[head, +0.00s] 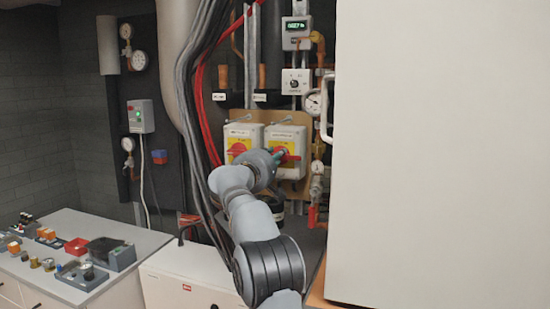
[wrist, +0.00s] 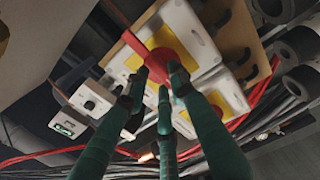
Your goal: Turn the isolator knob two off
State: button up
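Two pale isolator boxes with yellow plates and red knobs sit side by side on a wooden board. My gripper (head: 279,154) is at the right box (head: 287,135) in the head view. That box's red knob (head: 290,157) shows partly behind my gripper. The left box (head: 240,131) has its red knob (head: 236,149) clear of my gripper. In the wrist view, my gripper's green fingers (wrist: 157,82) are around the red knob (wrist: 165,45), with red showing between the fingertips. Firm contact cannot be made out. The box labels are too small to read.
A large pale panel (head: 435,150) with a handle fills the right side. Cables (head: 195,100) hang left of the boxes. A gauge (head: 314,103) and pipes stand close on the right. A bench (head: 60,235) with small parts is at lower left, and a white cabinet (head: 185,280) is below.

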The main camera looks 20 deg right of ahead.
jog(key=o, duration=0.4)
jog(key=v, duration=1.2)
dwell(0.3)
jog(key=x, duration=1.2)
jog(key=shift+s+a, duration=0.1)
